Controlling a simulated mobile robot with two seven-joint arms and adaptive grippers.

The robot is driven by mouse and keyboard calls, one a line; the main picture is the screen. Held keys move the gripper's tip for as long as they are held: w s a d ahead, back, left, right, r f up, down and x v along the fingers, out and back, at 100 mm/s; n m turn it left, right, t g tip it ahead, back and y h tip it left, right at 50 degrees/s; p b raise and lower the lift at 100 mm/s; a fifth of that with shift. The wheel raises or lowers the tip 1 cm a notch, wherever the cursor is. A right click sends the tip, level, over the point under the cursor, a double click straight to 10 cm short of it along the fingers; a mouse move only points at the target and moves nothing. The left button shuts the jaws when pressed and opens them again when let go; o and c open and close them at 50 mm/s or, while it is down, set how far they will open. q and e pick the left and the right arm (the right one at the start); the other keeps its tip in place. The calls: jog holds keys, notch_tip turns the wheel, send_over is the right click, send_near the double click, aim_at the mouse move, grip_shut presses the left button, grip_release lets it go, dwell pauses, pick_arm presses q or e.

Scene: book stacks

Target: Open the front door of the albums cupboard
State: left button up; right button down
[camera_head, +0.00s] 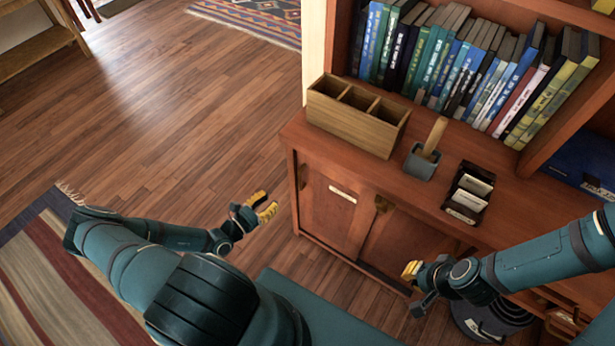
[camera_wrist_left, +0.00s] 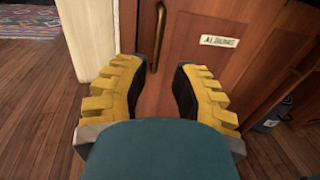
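The albums cupboard door (camera_head: 325,217) is a reddish-brown panel at the left end of the wooden cabinet and looks shut. Its white label (camera_wrist_left: 219,41) reads like "ALBUMS" in the left wrist view; the label (camera_head: 342,194) also shows in the head view. A brass upright handle (camera_wrist_left: 158,37) is on the door's left side. My left gripper (camera_head: 265,207) is left of the door, apart from it. In the left wrist view its yellow-padded fingers (camera_wrist_left: 158,95) are spread and empty, with the handle beyond them. My right gripper (camera_head: 411,272) is in front of the cabinet; its finger gap is unclear.
The cabinet top (camera_head: 420,200) carries a wooden divided box (camera_head: 345,128), a small grey pot (camera_head: 421,165) and a dark card tray (camera_head: 466,195). Books (camera_head: 470,75) fill the shelf behind. A striped rug (camera_head: 60,270) lies at lower left. Wooden floor (camera_head: 170,130) is clear left of the cabinet.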

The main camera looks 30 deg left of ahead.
pick_arm(q)
jog(key=b, duration=0.2)
send_over(300, 190)
jog(key=shift+w+a, duration=0.15)
jog(key=shift+w, duration=0.1)
grip_shut()
